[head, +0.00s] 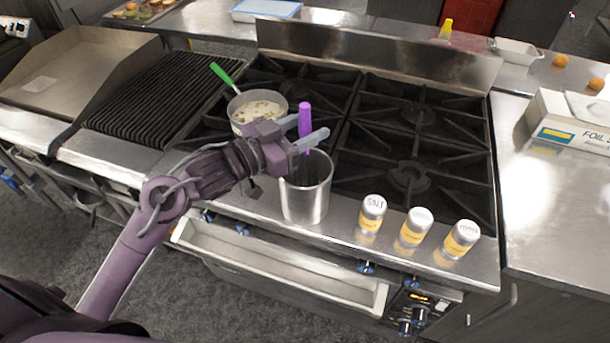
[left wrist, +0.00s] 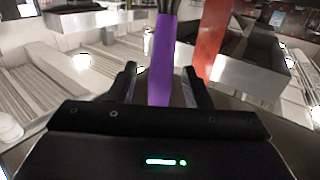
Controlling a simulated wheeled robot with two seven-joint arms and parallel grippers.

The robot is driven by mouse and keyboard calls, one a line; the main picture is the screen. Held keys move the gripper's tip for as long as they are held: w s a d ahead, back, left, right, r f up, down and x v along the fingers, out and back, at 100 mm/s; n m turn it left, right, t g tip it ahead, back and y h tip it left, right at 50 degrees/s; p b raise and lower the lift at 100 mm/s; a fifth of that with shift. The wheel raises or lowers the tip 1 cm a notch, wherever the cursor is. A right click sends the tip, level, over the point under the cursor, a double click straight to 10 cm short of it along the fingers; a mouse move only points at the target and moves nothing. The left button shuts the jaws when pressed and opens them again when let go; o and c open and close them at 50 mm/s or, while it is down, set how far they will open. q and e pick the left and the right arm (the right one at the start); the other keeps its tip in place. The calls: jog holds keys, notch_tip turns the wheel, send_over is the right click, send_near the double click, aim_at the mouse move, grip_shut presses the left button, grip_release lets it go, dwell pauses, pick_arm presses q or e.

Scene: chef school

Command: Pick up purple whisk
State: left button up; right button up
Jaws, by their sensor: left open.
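The purple whisk (head: 304,115) stands handle up in a tall metal container (head: 306,200) at the front edge of the stove. Its lower part is hidden inside the container. My left gripper (head: 308,131) is open at the handle, above the container's rim. In the left wrist view the purple handle (left wrist: 160,65) runs between the two open fingers (left wrist: 160,88). I cannot tell whether either finger touches it. My right gripper is out of view.
A pot (head: 257,108) with a green-handled utensil (head: 221,74) stands behind the gripper. Labelled shakers, including a salt shaker (head: 372,213), line the front edge to the right. A foil box (head: 570,125) lies on the right counter. The right burners (head: 410,178) are clear.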

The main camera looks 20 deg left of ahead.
pick_arm(q)
grip_shut()
jog(key=shift+r, duration=0.1)
